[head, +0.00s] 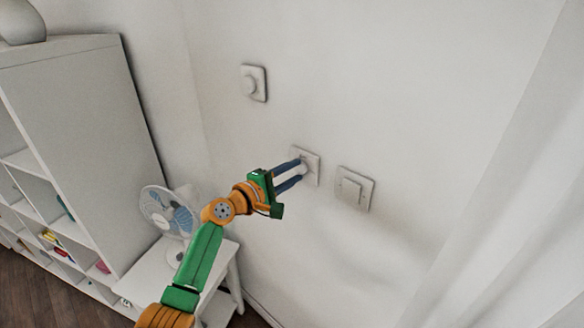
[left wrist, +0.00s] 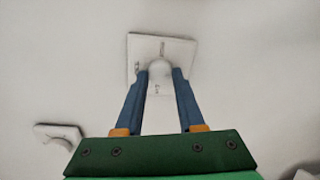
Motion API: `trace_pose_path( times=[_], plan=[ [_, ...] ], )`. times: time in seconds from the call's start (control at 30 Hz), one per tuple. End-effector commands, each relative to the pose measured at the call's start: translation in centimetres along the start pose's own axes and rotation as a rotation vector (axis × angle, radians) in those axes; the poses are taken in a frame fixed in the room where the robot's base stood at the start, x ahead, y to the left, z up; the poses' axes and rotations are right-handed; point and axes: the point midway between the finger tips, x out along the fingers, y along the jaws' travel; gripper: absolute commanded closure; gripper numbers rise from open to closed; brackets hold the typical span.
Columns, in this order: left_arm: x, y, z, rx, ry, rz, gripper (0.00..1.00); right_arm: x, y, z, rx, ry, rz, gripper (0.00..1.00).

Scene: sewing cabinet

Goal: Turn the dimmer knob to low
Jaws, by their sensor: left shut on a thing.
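The dimmer knob (left wrist: 159,68) is white and round, on a square white wall plate (left wrist: 146,43) with small dark marks at its top, left and bottom. In the head view the same plate (head: 312,158) is the middle one of three wall fittings. My left gripper (head: 301,170) reaches it from the left, its blue fingers either side of the knob. In the left wrist view the left gripper (left wrist: 159,75) is shut on the knob, which partly hides between the fingertips. I cannot read the knob's setting. My right gripper is not in view.
A round-knobbed fitting (head: 252,83) is up and left on the wall, and a flat square switch (head: 354,189) is close on the right. A fan (head: 168,211) stands on a small white table (head: 150,272) beside white shelving (head: 75,110). A pale curtain (head: 500,210) hangs at right.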

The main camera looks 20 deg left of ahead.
Motion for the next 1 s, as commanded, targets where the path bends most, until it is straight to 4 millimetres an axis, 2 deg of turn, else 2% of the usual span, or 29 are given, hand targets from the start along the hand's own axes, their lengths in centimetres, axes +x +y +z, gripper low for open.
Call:
trace_pose_path(
  times=[1.0],
  plan=[
    [0.03, 0.12, -0.15, -0.959, -0.074, -0.009, 1.0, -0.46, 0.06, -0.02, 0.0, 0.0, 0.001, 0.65]
  ],
)
